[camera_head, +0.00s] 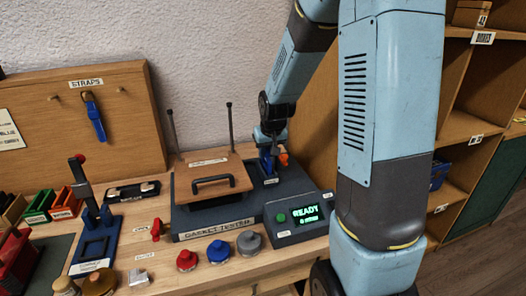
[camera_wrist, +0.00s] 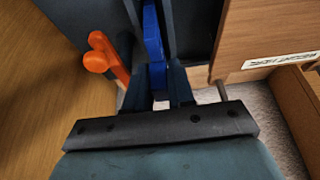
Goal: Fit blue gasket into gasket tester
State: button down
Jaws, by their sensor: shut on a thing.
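The gasket tester (camera_head: 200,222) is a dark box with a wooden lid, a black handle and a screen reading "READY". My gripper (camera_head: 268,157) is at the back right of the tester, pointing down. In the wrist view my gripper (camera_wrist: 158,85) is shut on a thin blue piece, seen edge-on, which I take as the blue gasket (camera_wrist: 153,42). The blue gasket (camera_head: 265,163) also shows small at the fingertips in the head view. It is over or against the tester's dark top; whether it sits in a slot I cannot tell.
An orange lever (camera_wrist: 103,55) stands close beside my fingers. The tester's wooden lid (camera_head: 209,175) is to their left in the head view. Red, blue and grey round knobs (camera_head: 218,251) stand in front. A blue press (camera_head: 92,235) and bins are at left.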

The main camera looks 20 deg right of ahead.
jog(key=shift+f, duration=1.05)
dwell(0.6)
jog(key=c, duration=0.9)
grip_release()
jog(key=shift+o, duration=1.3)
jog(key=shift+r, duration=3.75)
